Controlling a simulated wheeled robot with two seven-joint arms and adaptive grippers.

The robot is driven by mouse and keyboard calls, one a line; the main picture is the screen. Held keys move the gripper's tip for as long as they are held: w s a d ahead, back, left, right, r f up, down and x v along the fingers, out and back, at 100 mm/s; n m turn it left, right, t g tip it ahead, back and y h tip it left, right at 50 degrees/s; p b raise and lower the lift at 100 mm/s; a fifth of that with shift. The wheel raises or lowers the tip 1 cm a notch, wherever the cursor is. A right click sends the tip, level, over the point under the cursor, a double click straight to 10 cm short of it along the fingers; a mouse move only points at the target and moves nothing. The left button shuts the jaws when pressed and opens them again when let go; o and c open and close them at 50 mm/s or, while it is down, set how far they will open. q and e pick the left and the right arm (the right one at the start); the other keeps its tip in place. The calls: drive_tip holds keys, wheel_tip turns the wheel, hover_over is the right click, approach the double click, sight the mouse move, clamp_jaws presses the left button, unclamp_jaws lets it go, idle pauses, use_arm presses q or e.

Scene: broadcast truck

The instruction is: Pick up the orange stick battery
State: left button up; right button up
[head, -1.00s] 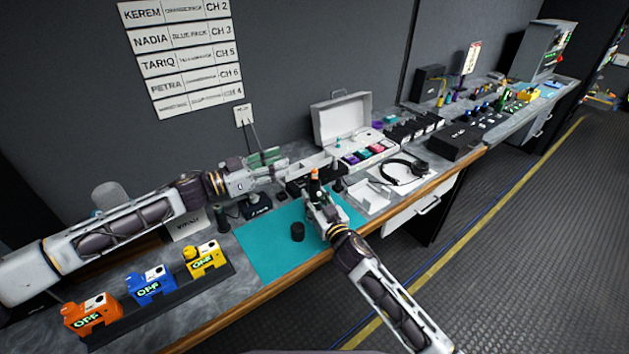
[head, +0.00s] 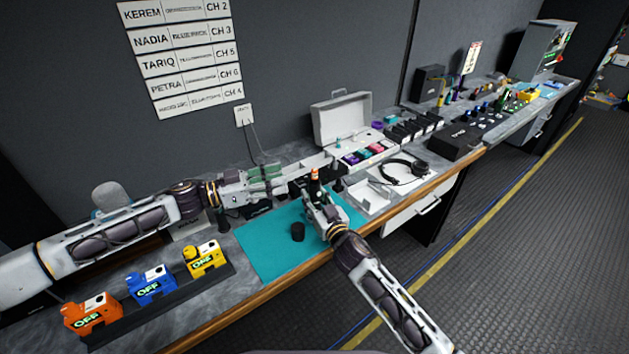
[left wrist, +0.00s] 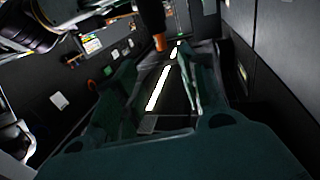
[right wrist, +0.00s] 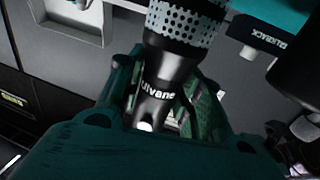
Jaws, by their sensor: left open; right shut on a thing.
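The orange stick battery (head: 314,173) shows as an orange tip at the top of a black handheld device (head: 315,188), which looks like a microphone. The rest of the battery is hidden. My right gripper (head: 318,206) is shut on this device and holds it upright over the teal mat. Its dark body with pale lettering fills the right wrist view (right wrist: 160,95). My left gripper (head: 283,172) is open and empty, left of the orange tip. In the left wrist view the orange tip (left wrist: 159,42) is just beyond the open fingertips (left wrist: 180,48), seemingly apart from them.
A small black cylinder (head: 298,232) stands on the teal mat (head: 270,250). Orange (head: 93,312), blue (head: 150,284) and yellow (head: 205,258) packs stand in a rack at front left. An open white case (head: 342,112) and headphones (head: 405,170) lie to the right.

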sight(314, 169)
use_arm(q)
drive_tip(key=x, duration=0.6)
drive_tip(key=shift+w+d, duration=0.1)
idle(0.5)
drive_tip(key=shift+w+x, duration=0.1)
drive_tip(key=shift+x, duration=1.15)
drive_tip(key=shift+w+x, duration=0.15)
drive_tip(key=shift+x, duration=1.1)
drive_tip(key=shift+f, duration=0.15)
clamp_jaws()
